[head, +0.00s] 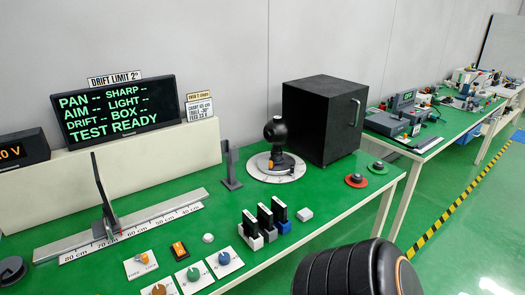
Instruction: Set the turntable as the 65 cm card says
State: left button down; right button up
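The turntable (258,172) is a white disc with a marked rim, near the back of the green bench. A black ball-shaped gimbal camera (275,131) stands on it, with a small orange mark at its base. The disc's angle is too small to read. The small white card (200,107) beside the screen appears to read chart 65 cm, table -30° and a feed line; the small print is uncertain. A dark upright chart (102,185) stands on the ruler rail (150,222), around the 70 cm mark. Neither gripper is in view.
The screen (115,108) reads TEST READY, with dashes for values. A black box (318,120) stands right of the turntable. My dark ribbed arm part covers the bottom right.

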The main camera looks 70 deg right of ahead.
aim_at(288, 166)
jog(key=z, duration=2.35)
